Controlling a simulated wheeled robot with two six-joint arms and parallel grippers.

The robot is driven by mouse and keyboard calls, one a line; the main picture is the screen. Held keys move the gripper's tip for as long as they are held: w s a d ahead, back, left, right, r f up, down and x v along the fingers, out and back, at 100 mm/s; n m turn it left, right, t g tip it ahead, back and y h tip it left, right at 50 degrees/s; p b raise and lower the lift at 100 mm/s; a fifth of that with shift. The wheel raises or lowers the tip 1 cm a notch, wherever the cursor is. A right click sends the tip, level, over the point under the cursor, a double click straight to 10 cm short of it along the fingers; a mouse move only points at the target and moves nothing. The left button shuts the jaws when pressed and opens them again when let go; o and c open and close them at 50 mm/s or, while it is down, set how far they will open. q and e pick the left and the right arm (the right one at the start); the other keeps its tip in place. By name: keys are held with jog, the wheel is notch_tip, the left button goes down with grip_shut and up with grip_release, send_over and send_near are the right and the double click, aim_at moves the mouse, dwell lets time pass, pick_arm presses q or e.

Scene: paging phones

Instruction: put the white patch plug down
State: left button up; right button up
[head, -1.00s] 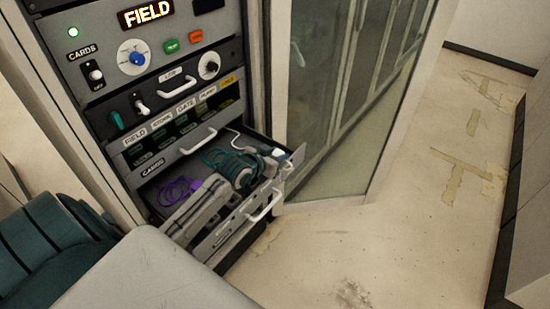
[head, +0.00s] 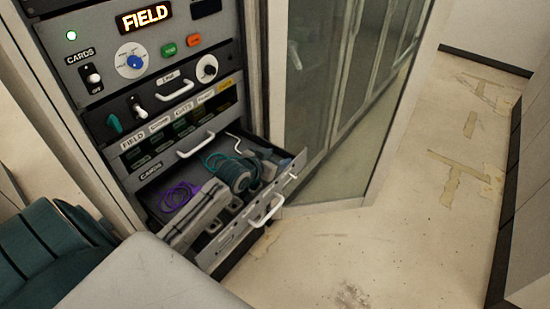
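The open drawer (head: 226,243) under the rack holds coiled cords. A thin white cord (head: 236,137) shows at its back right and runs behind my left gripper (head: 282,163). The white patch plug cannot be made out clearly; it may be hidden at the gripper. My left arm reaches over the drawer from the lower left, with the gripper at the drawer's right end. The fingers are too small and dark to tell whether they are open or shut. My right gripper is not in view.
The drawer's front handle (head: 266,211) sticks out. A glass-doored cabinet (head: 325,100) stands close to the right. The floor (head: 400,240) beyond is clear.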

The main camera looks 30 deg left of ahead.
pick_arm(q)
jog(key=shift+g, duration=0.6)
jog(key=f, duration=0.1)
jog(key=s+f, duration=0.1)
jog(key=f, duration=0.1)
jog(key=shift+s+a+f, duration=0.2)
jog(key=shift+a+f, duration=0.15)
jog(key=shift+a, duration=0.05)
jog(key=shift+s+a+r, duration=0.2)
jog(key=shift+s+r, duration=0.05)
jog(key=shift+s, duration=0.3)
jog(key=v, duration=0.3)
jog(key=shift+s+a+r, duration=0.15)
jog(key=shift+s, duration=0.1)
jog(key=v, duration=0.5)
jog(key=shift+w+a+r, duration=0.1)
jog(key=shift+a+r, duration=0.05)
jog(key=shift+a, duration=0.15)
jog(key=shift+s+d+r, duration=0.1)
jog(key=shift+s+r, duration=0.1)
jog(key=shift+d+r, duration=0.15)
jog(key=shift+s+r, duration=0.15)
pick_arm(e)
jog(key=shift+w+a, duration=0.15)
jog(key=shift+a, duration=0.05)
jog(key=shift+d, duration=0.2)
